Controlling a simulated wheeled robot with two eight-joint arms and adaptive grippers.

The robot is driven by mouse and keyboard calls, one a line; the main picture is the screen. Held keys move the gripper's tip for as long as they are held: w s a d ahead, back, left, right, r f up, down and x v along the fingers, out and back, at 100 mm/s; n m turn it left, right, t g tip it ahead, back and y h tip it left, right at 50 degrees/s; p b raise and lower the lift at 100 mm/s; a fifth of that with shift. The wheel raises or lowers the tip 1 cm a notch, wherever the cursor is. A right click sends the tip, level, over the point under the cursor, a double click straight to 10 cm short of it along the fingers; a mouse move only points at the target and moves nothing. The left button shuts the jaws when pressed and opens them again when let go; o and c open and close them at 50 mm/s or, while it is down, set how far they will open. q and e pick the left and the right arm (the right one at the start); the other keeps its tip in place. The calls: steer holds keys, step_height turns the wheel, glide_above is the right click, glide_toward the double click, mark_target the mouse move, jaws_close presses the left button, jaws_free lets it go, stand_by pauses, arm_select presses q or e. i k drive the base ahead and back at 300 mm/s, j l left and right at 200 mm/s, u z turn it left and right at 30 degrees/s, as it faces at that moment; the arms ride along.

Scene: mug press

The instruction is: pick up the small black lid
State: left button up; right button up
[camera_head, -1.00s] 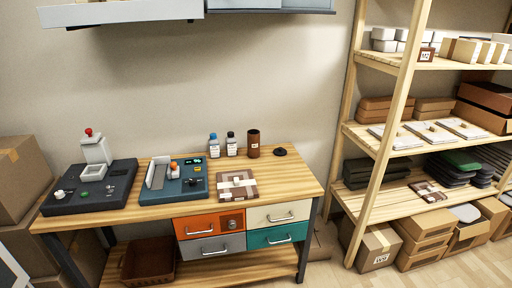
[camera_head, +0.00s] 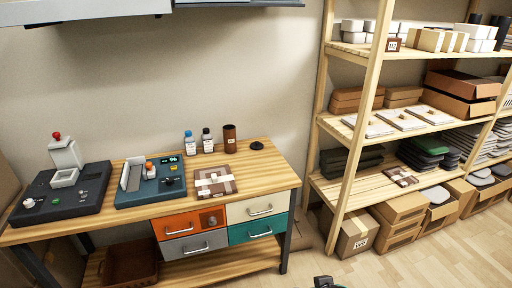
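The small black lid (camera_head: 257,145) lies flat on the wooden workbench top (camera_head: 262,176), near its back right corner. It is a small dark disc with a raised middle. A brown cylindrical cup (camera_head: 230,139) stands just to its left, apart from it. Nothing covers the lid. Neither of my grippers shows clearly. Only a small dark part, likely of my own arm, pokes in at the bottom edge, far from the lid.
Two small bottles (camera_head: 190,143) stand left of the cup. A brown patterned board (camera_head: 214,181), a teal device (camera_head: 150,181) and a dark press machine (camera_head: 64,185) fill the bench's left and middle. A wooden shelf (camera_head: 361,117) rises at right. Bench room right of the lid is clear.

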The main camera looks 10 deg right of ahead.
mark_target(256, 146)
steer(key=l+u, duration=0.1)
steer(key=u, duration=0.6)
steer(key=i+l+u, duration=0.2)
steer(key=l+u, duration=0.2)
steer(key=l, duration=0.2)
steer(key=i+l+u, duration=0.1)
steer(key=l+u, duration=0.25)
steer(key=l, duration=0.25)
steer(key=l+u, duration=0.4)
steer(key=l, duration=0.25)
